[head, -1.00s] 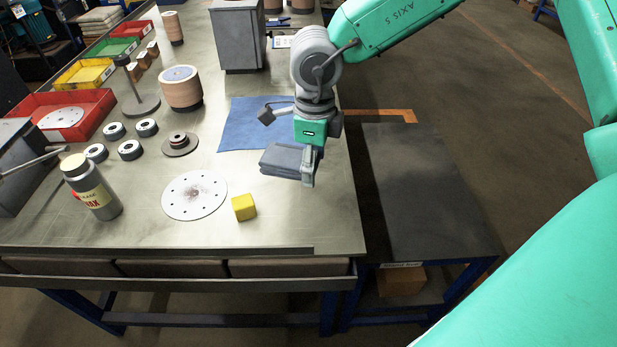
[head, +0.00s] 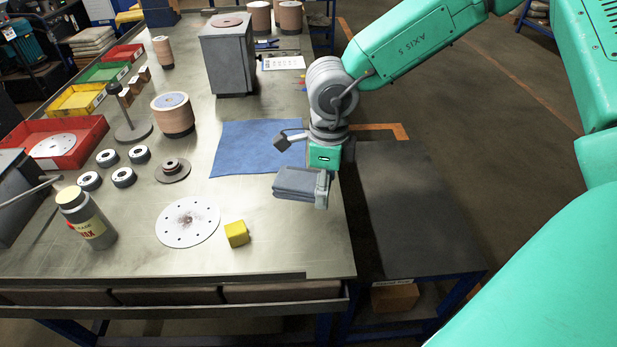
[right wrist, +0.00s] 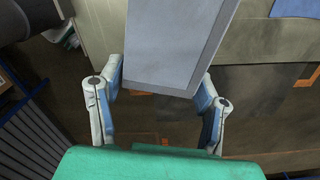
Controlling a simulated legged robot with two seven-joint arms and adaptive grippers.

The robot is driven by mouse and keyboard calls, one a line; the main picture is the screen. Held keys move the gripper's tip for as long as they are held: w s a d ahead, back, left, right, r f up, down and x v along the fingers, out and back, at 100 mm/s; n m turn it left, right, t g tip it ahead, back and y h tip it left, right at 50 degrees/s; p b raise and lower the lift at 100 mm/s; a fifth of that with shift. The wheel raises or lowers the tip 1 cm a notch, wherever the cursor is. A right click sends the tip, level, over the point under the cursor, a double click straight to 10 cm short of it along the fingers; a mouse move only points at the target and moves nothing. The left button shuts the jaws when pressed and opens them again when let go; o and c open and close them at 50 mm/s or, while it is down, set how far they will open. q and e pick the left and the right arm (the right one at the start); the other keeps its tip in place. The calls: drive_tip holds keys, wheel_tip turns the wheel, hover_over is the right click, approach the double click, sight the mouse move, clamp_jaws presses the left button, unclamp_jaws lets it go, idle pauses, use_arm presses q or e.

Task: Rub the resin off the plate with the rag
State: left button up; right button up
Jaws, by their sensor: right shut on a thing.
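The plate (head: 190,226) is a round white disc with small holes near its rim, flat on the metal table. The rag (head: 298,184) is a folded grey-blue cloth near the table's right edge, right of the plate. My right gripper (head: 322,188) is shut on the rag, which reaches out leftward from the fingers. In the right wrist view the rag (right wrist: 178,45) sits between the two fingers. My left gripper is not in view.
A yellow block (head: 236,234) stands just right of the plate. A wax bottle (head: 88,219) stands left of it. A blue cloth (head: 256,147) lies flat behind the rag. A flanged part (head: 172,171) and several ringed discs (head: 123,177) lie behind the plate.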

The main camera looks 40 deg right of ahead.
drive_tip(key=d+p, duration=0.1)
drive_tip(key=b, duration=0.2)
hover_over(330, 225)
drive_tip(key=shift+d+f, duration=0.2)
drive_tip(key=shift+f, duration=2)
drive_tip(key=shift+a+f+b, duration=0.2)
drive_tip(key=shift+f+b, duration=0.25)
drive_tip(key=shift+f, duration=0.35)
drive_tip(key=shift+a+f+b, duration=0.15)
drive_tip(key=shift+f+b, duration=0.25)
drive_tip(key=shift+f, duration=0.9)
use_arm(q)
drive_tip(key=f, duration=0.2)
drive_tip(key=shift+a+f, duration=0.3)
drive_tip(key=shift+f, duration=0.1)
use_arm(e)
drive_tip(key=shift+d, duration=0.2)
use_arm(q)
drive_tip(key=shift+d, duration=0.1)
use_arm(e)
drive_tip(key=shift+d, duration=0.1)
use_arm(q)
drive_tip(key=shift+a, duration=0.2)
use_arm(e)
drive_tip(key=shift+a+f, duration=0.15)
drive_tip(key=shift+a, duration=0.1)
